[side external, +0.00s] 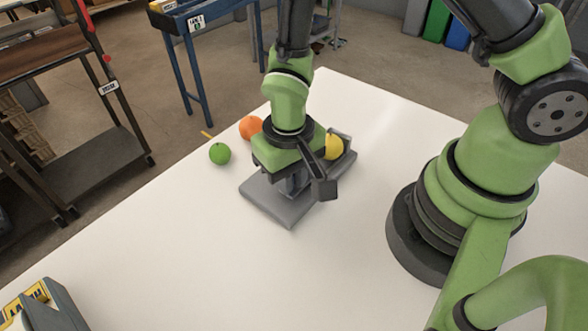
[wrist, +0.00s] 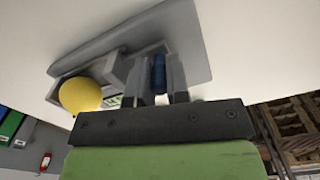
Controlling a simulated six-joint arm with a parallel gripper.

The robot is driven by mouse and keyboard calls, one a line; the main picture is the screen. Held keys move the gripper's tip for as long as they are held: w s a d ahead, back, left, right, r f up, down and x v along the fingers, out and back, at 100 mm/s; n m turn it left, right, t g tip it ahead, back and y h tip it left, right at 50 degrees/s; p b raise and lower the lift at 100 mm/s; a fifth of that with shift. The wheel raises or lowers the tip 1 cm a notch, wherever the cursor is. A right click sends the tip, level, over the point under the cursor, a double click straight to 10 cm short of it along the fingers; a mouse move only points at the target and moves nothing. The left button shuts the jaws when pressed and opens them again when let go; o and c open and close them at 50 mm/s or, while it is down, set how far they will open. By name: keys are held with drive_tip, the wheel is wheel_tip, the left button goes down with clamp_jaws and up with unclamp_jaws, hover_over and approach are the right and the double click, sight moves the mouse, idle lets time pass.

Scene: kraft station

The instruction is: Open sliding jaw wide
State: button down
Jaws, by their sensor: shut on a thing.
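A grey sliding-jaw fixture with a flat base plate (side external: 268,203) lies on the white table; its base also shows in the wrist view (wrist: 190,42). My gripper (side external: 292,188) points down over the fixture. In the wrist view, its two fingers (wrist: 160,84) are on either side of a blue upright piece (wrist: 158,70), which looks like the grip of the sliding jaw, and they are shut on it. A grey block (wrist: 108,67) stands on the base to the left of the fingers. My wrist hides much of the jaw in the side view, so its opening cannot be told.
An orange (side external: 250,127), a green fruit (side external: 220,153) and a thin yellow stick (side external: 206,134) are to the left.

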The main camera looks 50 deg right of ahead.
drive_tip(key=c, duration=1.1)
unclamp_jaws()
drive_tip(key=shift+r, duration=0.1)
wheel_tip(320, 180, up, 10)
drive_tip(key=shift+f, duration=0.1)
drive_tip(key=s+d+r+t+y, duration=0.1)
drive_tip(key=s+d+r+t, duration=0.2)
drive_tip(key=r, duration=0.5)
drive_tip(key=s+d+r+m+t+y, duration=0.1)
drive_tip(key=s+d+r+t, duration=0.3)
drive_tip(key=s+r, duration=0.2)
wheel_tip(320, 180, up, 3)
drive_tip(key=shift+s+f, duration=0.15)
